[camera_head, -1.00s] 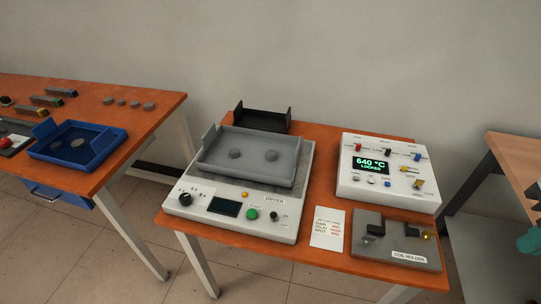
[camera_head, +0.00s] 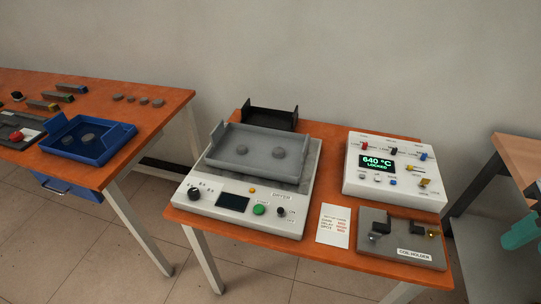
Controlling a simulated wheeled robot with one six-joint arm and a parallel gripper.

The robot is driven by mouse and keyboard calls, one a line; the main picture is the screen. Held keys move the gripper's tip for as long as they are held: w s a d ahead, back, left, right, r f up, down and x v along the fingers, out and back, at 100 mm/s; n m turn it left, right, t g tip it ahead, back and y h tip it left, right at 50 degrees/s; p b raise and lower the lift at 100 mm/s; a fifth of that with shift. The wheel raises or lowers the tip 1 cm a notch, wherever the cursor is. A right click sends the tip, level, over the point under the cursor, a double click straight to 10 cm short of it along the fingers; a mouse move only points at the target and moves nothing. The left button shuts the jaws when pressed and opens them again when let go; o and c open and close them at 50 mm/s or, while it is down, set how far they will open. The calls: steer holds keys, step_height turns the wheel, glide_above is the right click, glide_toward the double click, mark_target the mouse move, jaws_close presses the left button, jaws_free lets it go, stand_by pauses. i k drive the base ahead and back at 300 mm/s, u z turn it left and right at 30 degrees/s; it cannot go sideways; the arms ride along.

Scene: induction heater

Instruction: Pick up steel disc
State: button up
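Several small grey discs are in view, and I cannot tell which is steel. A row of small discs (camera_head: 143,101) lies at the back of that table. My gripper is not in view.
A white control box (camera_head: 358,187) reading 640 °C stands right of the dryer. The coil holder (camera_head: 410,258) and a printed card (camera_head: 335,226) lie in front of it. A black tray (camera_head: 289,119) stands behind. A teal object (camera_head: 522,233), partly cut off, shows at the right edge. Floor shows between tables.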

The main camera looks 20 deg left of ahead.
mark_target(278, 153)
steer(key=u, duration=0.5)
steer(key=k, duration=1.2)
steer(key=u, duration=1.4)
steer(key=i, duration=1.8)
steer(key=z, duration=1.05)
steer(key=i, duration=0.45)
steer(key=z, duration=0.35)
